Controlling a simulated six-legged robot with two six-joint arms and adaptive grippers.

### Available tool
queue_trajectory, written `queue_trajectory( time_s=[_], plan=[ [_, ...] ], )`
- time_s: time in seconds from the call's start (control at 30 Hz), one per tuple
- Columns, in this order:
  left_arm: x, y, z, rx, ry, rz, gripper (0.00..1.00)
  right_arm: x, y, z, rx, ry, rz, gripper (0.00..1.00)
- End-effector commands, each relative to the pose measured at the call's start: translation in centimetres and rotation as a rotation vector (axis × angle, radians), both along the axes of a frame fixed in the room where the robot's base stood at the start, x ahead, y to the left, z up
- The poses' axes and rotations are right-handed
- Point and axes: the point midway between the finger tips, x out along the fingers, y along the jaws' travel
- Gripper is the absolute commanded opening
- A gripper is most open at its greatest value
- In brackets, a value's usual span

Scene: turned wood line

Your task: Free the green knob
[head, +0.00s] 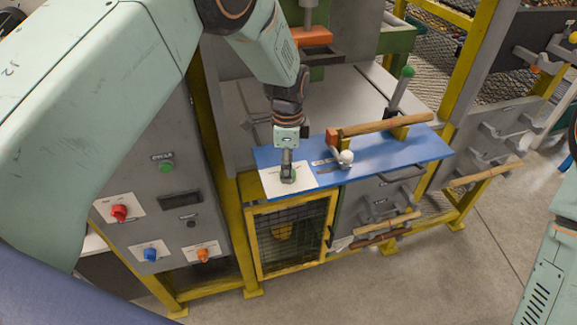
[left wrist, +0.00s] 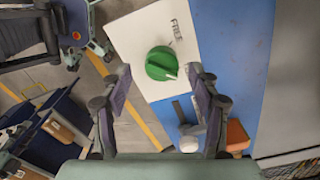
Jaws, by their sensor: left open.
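The green knob (left wrist: 161,63) is round and sits on a white plate (left wrist: 150,28) marked FREE. A short pale line on the knob points to the lower right in the left wrist view, while the FREE mark is to the upper right. My left gripper (left wrist: 160,76) is open, with a finger on either side of the knob as seen there; I cannot tell whether they touch it. In the head view my left gripper (head: 287,168) points down over the plate (head: 270,182) and partly hides the knob (head: 290,181). My right gripper is out of view.
The plate lies at the left end of a blue board (head: 400,158). A white ball knob (head: 346,157), a wooden bar (head: 385,124) and a green-tipped lever (head: 403,82) stand to its right. A grey control panel (head: 150,190) stands at the left.

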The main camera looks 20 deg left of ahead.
Motion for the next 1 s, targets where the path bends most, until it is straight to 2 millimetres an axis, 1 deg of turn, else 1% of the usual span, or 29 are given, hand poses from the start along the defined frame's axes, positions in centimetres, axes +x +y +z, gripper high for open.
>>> queue_trajectory(
  time_s=[0.1, 0.2, 0.5, 1.0],
  plan=[
    [0.1, 0.0, -1.3, -0.001, 0.0, 0.001, 0.61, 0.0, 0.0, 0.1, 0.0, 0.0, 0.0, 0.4],
    [0.2, 0.0, -1.8, 0.0, -0.002, 0.002, 0.61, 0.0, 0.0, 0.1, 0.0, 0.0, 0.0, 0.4],
    [0.5, 0.0, -2.0, -0.001, -0.001, 0.002, 0.6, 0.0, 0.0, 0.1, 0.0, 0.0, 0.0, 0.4],
    [0.5, 0.0, -1.9, 0.0, -0.002, 0.002, 0.18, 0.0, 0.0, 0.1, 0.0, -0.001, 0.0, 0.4]
  ],
)
